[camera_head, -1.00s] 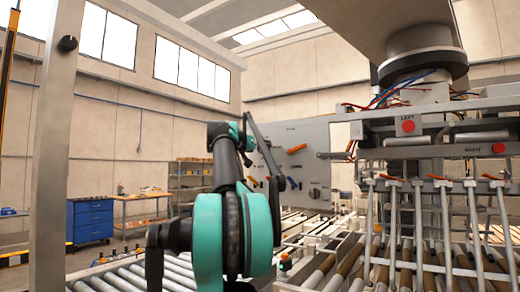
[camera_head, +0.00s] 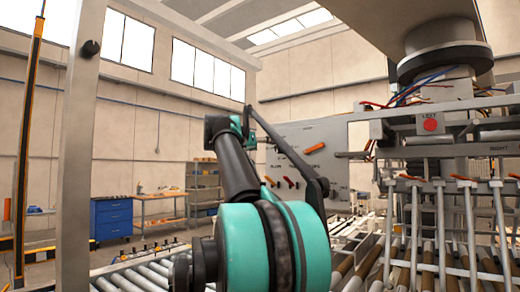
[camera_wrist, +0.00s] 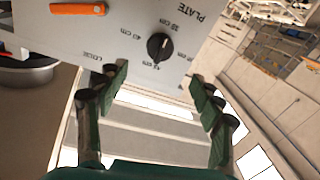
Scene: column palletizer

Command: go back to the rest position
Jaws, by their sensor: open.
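My gripper (camera_wrist: 158,98) is open and empty in the wrist view, its two dark green fingers wide apart. Beyond the fingers is a grey control panel with a black knob (camera_wrist: 160,47) and an orange lever (camera_wrist: 78,9). The panel (camera_head: 338,140) also shows in the head view, with several orange and red levers. My teal and black arm stands in front of the panel's left part there. The fingertips are hidden in the head view. I cannot tell how far they are from the panel.
A large palletizer with a red button (camera_head: 430,125) and several upright rods stands at the right. A roller conveyor (camera_head: 150,276) runs along the lower left. A grey post (camera_head: 75,150), a blue cabinet (camera_head: 111,218) and a workbench (camera_head: 159,211) are at the left.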

